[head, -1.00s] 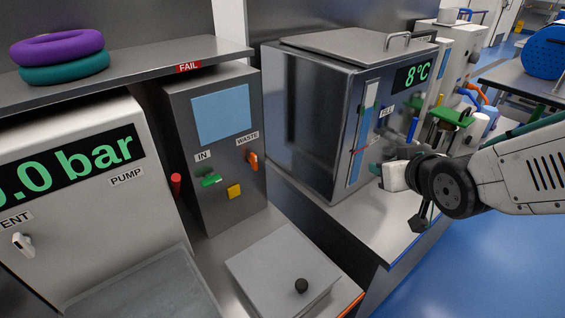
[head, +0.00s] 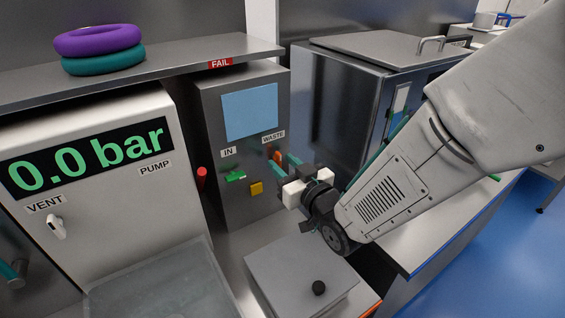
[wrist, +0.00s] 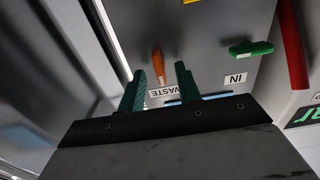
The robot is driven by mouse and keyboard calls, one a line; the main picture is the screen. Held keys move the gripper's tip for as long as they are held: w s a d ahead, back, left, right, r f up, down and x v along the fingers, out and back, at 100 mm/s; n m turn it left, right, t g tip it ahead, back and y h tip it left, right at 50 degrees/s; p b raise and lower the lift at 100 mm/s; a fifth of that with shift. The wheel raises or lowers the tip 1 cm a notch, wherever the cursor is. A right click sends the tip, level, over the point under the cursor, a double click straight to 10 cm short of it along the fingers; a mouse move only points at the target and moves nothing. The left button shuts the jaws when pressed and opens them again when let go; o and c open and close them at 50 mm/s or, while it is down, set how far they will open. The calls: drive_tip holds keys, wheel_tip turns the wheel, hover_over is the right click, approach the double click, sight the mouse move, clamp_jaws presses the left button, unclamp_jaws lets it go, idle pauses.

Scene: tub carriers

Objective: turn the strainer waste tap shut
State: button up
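The strainer is a grey cabinet (head: 213,120) with a blue window, in the middle of the head view. Its orange waste tap (head: 276,155) is on the front below the WASTE label (head: 273,137), partly hidden by my gripper. In the wrist view the tap's orange lever (wrist: 158,62) shows as a slim handle, roughly upright in the picture. My gripper (head: 283,163) is open, its two teal fingers pointing at the panel. In the wrist view the lever lies between and just beyond the fingertips (wrist: 159,70). I see no clear contact.
Beside the waste tap are a green IN tap (head: 235,176), a yellow button (head: 256,188) and a red handle (head: 202,178). A grey lidded box (head: 300,270) stands below my gripper. A steel bath (head: 335,95) is close on the right. A shelf with rings (head: 100,40) is above.

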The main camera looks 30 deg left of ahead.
drive_tip(key=shift+w+a, duration=0.3)
drive_tip(key=shift+a, duration=0.25)
clamp_jaws()
